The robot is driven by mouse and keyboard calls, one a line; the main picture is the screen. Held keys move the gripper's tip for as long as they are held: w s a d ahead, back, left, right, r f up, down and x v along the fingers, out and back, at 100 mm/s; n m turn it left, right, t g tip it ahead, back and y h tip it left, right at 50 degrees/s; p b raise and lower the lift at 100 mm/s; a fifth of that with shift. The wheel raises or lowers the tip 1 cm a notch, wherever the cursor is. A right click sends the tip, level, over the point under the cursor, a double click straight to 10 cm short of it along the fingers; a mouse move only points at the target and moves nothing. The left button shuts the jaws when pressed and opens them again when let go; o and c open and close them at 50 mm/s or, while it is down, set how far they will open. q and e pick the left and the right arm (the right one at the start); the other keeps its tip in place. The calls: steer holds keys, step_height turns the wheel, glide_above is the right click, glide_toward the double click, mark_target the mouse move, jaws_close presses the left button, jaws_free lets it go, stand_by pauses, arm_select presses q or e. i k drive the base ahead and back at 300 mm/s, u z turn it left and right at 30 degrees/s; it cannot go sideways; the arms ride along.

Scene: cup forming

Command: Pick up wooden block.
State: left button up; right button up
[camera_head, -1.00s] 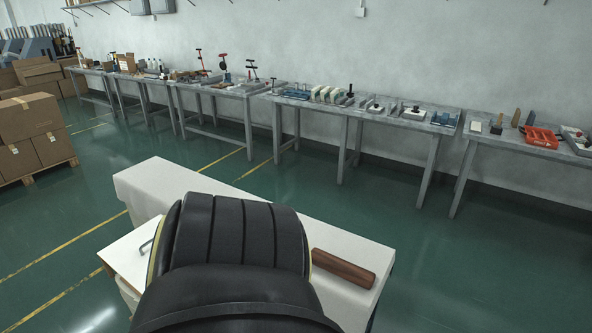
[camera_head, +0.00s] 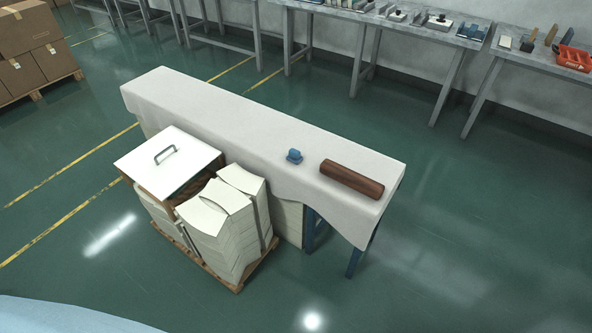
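A reddish-brown wooden block (camera_head: 351,179), long and rounded like a thick bar, lies on the right end of a table covered with a white cloth (camera_head: 230,118). A small blue object (camera_head: 294,156) sits on the cloth just left of the block, apart from it. Neither of my grippers shows in the head view. Nothing touches or covers the block.
A pallet (camera_head: 238,287) stands against the table's near side, with stacks of white sheets (camera_head: 222,222) and a white lid with a handle (camera_head: 167,162). Cardboard boxes (camera_head: 30,65) are at the left. Workbenches (camera_head: 455,45) line the wall. Green floor is clear at front right.

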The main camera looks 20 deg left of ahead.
mark_target(368, 187)
steer(key=u, duration=0.1)
steer(key=i, duration=1.65)
